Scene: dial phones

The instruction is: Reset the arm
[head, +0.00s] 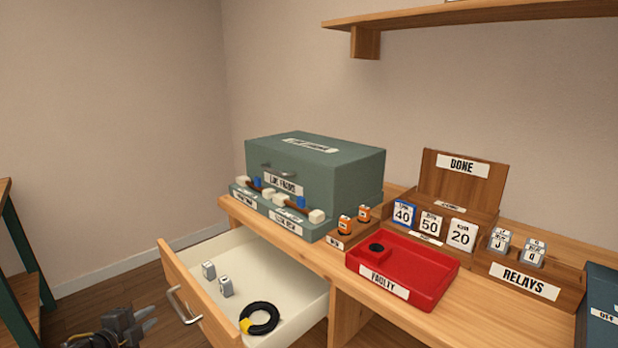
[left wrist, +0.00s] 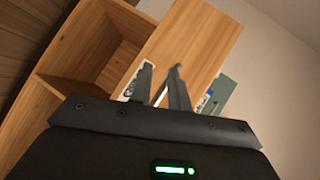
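My left gripper (head: 149,317) is low at the bottom left of the head view, left of the open drawer and apart from it. In the left wrist view its two fingers (left wrist: 162,68) stand apart with nothing between them, and the wooden desk shows beyond. My right gripper is not in view.
The open drawer (head: 222,317) juts out, holding two grey blocks (head: 226,287) and a black coil (head: 263,319). On the desk stand a green cabinet (head: 345,172), a red tray (head: 432,272) and a relay rack (head: 560,294). A shelf (head: 470,14) hangs above.

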